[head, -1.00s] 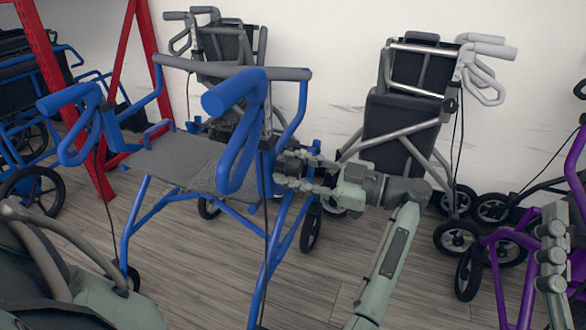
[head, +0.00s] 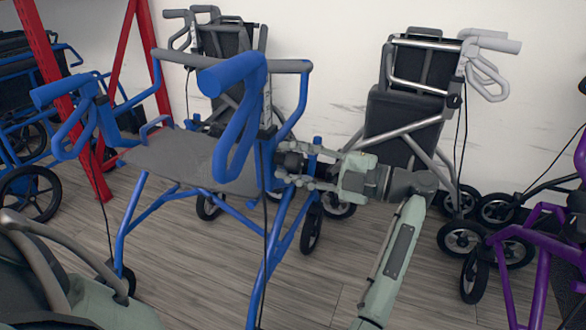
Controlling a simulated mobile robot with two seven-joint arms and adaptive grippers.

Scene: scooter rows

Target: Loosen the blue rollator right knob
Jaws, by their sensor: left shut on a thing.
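The blue rollator (head: 232,148) stands left of centre, with a grey seat and blue handles.
A grey rollator (head: 405,120) stands behind my arm by the white wall, and another dark one (head: 228,45) stands behind the blue rollator. A purple frame (head: 545,250) is at the right. A red rack (head: 50,70) is at the left. Wooden floor shows between them.

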